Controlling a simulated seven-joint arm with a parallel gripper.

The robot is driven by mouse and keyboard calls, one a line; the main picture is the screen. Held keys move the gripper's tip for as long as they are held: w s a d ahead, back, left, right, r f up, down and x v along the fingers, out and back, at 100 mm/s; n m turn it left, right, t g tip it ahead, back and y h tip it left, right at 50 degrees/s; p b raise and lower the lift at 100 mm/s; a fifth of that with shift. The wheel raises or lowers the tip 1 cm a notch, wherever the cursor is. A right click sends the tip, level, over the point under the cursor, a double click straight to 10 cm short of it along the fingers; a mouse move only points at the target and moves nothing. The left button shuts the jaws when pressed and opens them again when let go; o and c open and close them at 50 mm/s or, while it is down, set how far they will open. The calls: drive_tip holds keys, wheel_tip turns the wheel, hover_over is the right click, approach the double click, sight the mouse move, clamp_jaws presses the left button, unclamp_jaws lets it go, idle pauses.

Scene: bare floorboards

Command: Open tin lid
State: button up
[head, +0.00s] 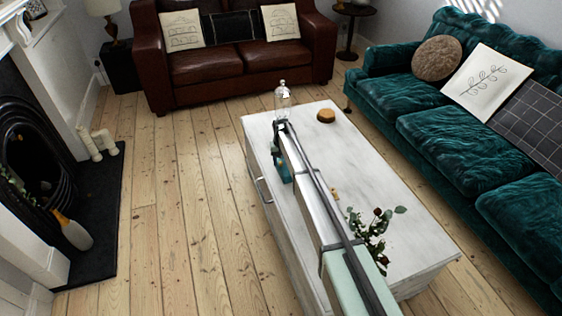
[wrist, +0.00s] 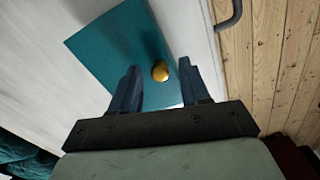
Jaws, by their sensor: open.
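The tin shows a flat square teal lid (wrist: 105,50) with a round gold knob (wrist: 160,71) in the wrist view. In the head view, teal parts of the tin (head: 285,172) show beside my arm near the table's left edge, and the rest is hidden. My gripper (wrist: 157,68) is open. In the wrist view its two dark fingers point at the lid, with the knob between the fingertips and a gap on each side. I cannot tell how far above the lid the fingertips are. The lid looks flat and closed.
The white table (head: 400,210) holds a glass dome (head: 282,98), a round brown wooden piece (head: 326,116) and a dark-leaved plant (head: 375,232). A handle (head: 263,190) sticks out from the table's left side. A green sofa (head: 440,125) stands right, a brown one (head: 205,65) behind.

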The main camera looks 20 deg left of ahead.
drive_tip(key=shift+c, duration=0.2)
clamp_jaws()
idle(0.6)
